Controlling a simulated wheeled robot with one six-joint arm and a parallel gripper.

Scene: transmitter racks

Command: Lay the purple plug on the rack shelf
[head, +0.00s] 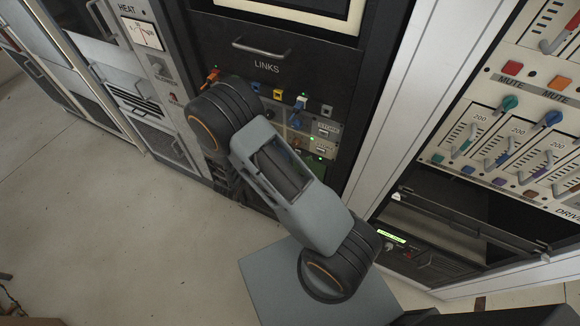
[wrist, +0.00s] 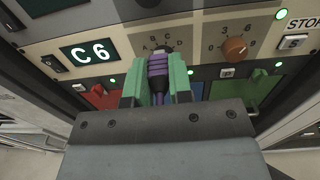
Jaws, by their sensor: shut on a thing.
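My gripper (wrist: 157,82) shows in the wrist view with its two green fingers closed on the purple plug (wrist: 158,68). The plug is dark with purple bands and sits upright in the picture between the fingers. Its far end overlaps a panel with dials, and I cannot tell whether it touches anything. In the head view my arm hides the gripper and the plug. A dark open bay with a ledge (head: 470,220) shows low in the right rack; I cannot tell whether it is the rack shelf.
The wrist view shows a C6 display (wrist: 88,52), an orange knob (wrist: 235,50) and red, blue and green pieces below. In the head view the LINKS panel (head: 266,67) has several coloured plugs beneath it. Sliders and MUTE buttons (head: 512,68) fill the right rack. The floor (head: 120,220) at left is clear.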

